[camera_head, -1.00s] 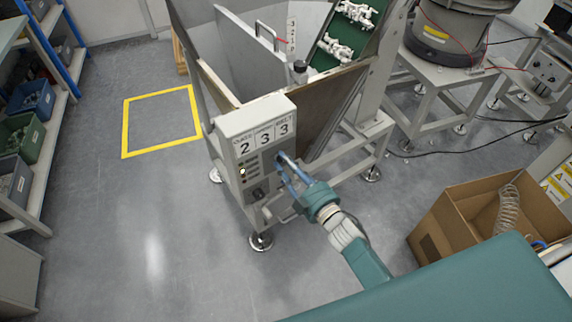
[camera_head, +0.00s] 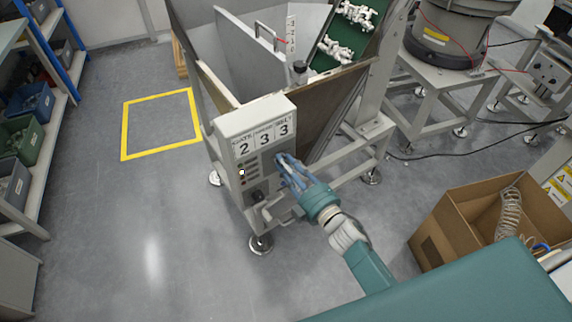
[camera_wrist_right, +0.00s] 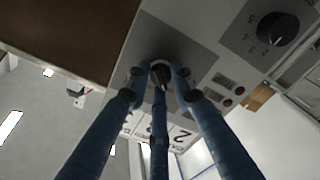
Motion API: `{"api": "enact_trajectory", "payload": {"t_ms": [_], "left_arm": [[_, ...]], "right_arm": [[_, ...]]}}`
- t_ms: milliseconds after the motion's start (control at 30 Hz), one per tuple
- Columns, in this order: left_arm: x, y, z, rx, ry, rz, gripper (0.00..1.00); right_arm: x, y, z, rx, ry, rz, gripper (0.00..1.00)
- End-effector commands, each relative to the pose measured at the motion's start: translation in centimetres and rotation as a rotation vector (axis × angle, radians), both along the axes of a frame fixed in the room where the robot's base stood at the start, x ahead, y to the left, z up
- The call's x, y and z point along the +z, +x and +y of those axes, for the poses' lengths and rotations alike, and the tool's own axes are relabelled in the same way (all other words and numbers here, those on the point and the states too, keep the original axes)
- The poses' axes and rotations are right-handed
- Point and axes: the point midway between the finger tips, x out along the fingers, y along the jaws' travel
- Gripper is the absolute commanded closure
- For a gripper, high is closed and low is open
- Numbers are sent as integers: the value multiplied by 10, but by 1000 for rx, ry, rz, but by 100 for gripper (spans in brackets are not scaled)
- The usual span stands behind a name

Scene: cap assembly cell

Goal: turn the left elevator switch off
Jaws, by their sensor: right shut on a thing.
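A pale grey control box (camera_head: 228,127) with number cards 2, 3, 3 is mounted on the front of the hopper machine. My right gripper (camera_head: 282,160) reaches its panel from the lower right. In the right wrist view, the three blue fingers (camera_wrist_right: 160,78) are shut around a dark round knob (camera_wrist_right: 161,66) on a grey plate. The fingers partly hide this knob, so its exact setting is hard to read. A second black knob (camera_wrist_right: 272,28) on the same panel stands free, with marks around it. It also shows low on the box in the head view (camera_head: 257,195). My left gripper is not in view.
The metal hopper (camera_head: 235,60) rises behind the box, beside a green conveyor (camera_head: 338,50) with white parts. A cardboard box (camera_head: 450,225) stands at the right. A small lamp (camera_head: 242,172) glows on the panel. The floor at left is clear.

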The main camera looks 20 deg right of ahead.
Motion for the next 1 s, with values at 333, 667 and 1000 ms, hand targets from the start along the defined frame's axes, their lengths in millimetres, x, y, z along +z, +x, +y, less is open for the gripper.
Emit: {"api": "enact_trajectory", "payload": {"t_ms": [333,667,1000], "left_arm": [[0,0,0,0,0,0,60],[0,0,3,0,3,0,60],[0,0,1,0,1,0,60]], "right_arm": [[-4,-1,0,0,-5,6,58],[-3,-6,-1,0,-1,5,58],[-4,-68,-19,-1,-3,10,58]]}}
